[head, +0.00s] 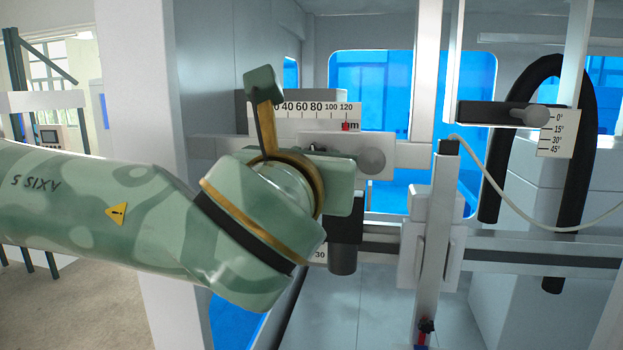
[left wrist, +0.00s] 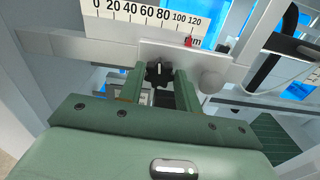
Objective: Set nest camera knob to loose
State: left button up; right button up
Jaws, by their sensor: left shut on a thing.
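A black knob (left wrist: 158,72) with a light mark on its face sits on the front of the light grey carriage (left wrist: 205,58), below the ruler. My left gripper (left wrist: 157,82) is shut on this knob, with one green finger on each side. A dark cylinder (head: 343,248), perhaps the camera, hangs below the carriage, partly covered by my gripper. My right gripper is not in view.
The ruler (head: 332,110) has a red pointer (head: 346,126) near 120. A grey round knob (head: 372,161) sticks out just right of my gripper. A white upright (head: 428,225), an angle scale (head: 556,133), a pale cable (head: 520,205) and a black hose (head: 585,150) stand farther right.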

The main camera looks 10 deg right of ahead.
pick_arm(q)
jog(key=shift+w+a+f+n+b, duration=0.1)
jog(key=shift+f+n+b, duration=0.05)
jog(key=shift+n+b, duration=3.95)
jog(key=shift+a+f+n+b, duration=0.1)
jog(key=shift+n+b, duration=3.7)
jog(key=shift+b, duration=0.45)
jog(key=shift+r+n, duration=0.1)
jog(key=shift+n, duration=0.2)
jog(key=o, duration=0.8)
jog(key=shift+o, duration=0.8)
jog(key=shift+w+d, duration=0.2)
jog(key=shift+s, duration=0.1)
jog(key=b+v, duration=0.5)
jog(key=v, duration=1.1)
